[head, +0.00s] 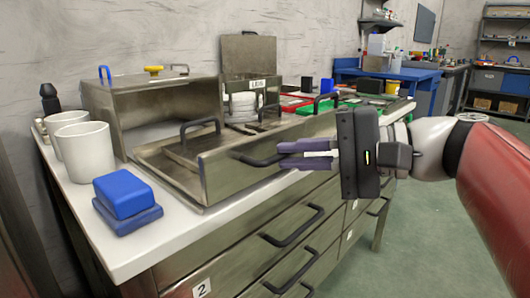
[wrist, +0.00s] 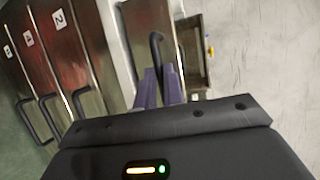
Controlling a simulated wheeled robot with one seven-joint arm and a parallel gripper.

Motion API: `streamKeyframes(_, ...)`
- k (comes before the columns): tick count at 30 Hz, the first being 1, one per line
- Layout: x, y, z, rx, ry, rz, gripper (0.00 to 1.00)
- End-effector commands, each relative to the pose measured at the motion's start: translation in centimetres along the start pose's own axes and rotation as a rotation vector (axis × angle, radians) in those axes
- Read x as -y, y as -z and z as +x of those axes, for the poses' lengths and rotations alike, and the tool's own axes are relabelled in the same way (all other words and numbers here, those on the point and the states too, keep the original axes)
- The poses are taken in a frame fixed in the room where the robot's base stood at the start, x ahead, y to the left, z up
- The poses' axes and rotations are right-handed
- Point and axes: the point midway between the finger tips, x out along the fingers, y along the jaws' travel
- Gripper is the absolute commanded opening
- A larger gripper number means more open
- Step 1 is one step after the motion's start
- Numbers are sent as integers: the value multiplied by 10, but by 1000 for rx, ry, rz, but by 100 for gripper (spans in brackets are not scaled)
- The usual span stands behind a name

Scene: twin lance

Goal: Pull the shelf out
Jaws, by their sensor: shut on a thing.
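The shelf (head: 222,176) is a metal tray with a tall front panel, standing out from the open front of a metal box (head: 150,100) on the counter. A dark bar handle (head: 256,160) sits on its front panel. My gripper (head: 284,156) reaches in from the right with its purple fingers shut on the right end of this handle. In the wrist view, the handle (wrist: 156,48) runs down to between the fingertips of my gripper (wrist: 159,72). The fingers hide the gripped end of the handle. A second handle (head: 200,126) rises inside, behind the front panel.
White cups (head: 85,150) and a blue block (head: 123,192) stand on the counter (head: 170,235) left of the shelf. A lidded metal box with white dishes (head: 243,106) and coloured trays are behind. Drawers with dark handles (head: 292,226) lie below. Floor at the right is clear.

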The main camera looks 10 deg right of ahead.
Motion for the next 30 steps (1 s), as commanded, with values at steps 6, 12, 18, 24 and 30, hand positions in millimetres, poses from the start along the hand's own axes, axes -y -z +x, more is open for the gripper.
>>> streamKeyframes(6,-3,-1,-2,1,-6,1,19)
streamKeyframes(12,-2,-1,-2,1,-4,0,31)
streamKeyframes(18,-1,0,-3,0,-3,0,31)
streamKeyframes(24,0,0,-28,-1,-2,-1,31)
streamKeyframes(30,0,0,-62,-1,-2,-1,31)
